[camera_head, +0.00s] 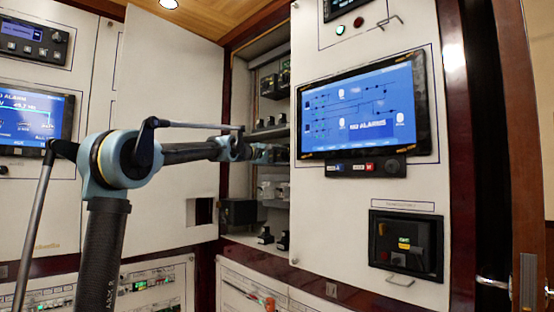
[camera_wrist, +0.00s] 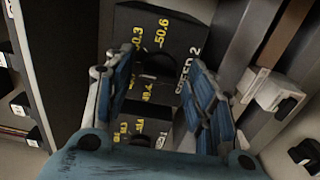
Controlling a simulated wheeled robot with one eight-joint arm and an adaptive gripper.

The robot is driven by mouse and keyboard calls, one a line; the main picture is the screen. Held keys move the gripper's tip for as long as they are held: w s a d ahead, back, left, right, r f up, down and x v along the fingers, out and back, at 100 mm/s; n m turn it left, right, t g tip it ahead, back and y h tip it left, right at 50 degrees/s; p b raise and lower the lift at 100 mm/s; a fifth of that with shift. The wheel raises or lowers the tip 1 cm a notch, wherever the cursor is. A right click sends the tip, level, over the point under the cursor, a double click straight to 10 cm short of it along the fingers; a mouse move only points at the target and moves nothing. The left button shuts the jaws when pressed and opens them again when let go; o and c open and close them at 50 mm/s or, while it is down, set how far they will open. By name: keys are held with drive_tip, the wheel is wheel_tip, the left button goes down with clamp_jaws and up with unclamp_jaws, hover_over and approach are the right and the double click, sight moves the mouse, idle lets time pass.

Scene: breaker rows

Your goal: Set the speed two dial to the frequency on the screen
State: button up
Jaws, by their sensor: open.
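The speed two box (camera_wrist: 195,38) is black, marked "SPEED 2", with yellow numbers including 50.3 and 50.6. Its dial (camera_wrist: 157,64) is a dark shape between my fingers, and its pointing direction cannot be told. In the head view my gripper (camera_head: 262,153) reaches into the open cabinet. The left screen (camera_head: 35,115) shows a frequency that looks like 49.7 Hz.
The open cabinet door (camera_head: 165,90) stands left of my gripper. In the wrist view, pale switch units (camera_wrist: 265,90) stand close at right and breakers (camera_wrist: 18,105) at left. The cabinet's side wall is close by.

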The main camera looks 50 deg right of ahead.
drive_tip(key=c, duration=1)
drive_tip(key=shift+c, duration=0.2)
drive_tip(key=shift+n, duration=0.3)
drive_tip(key=n, duration=0.3)
drive_tip(key=shift+n, duration=2)
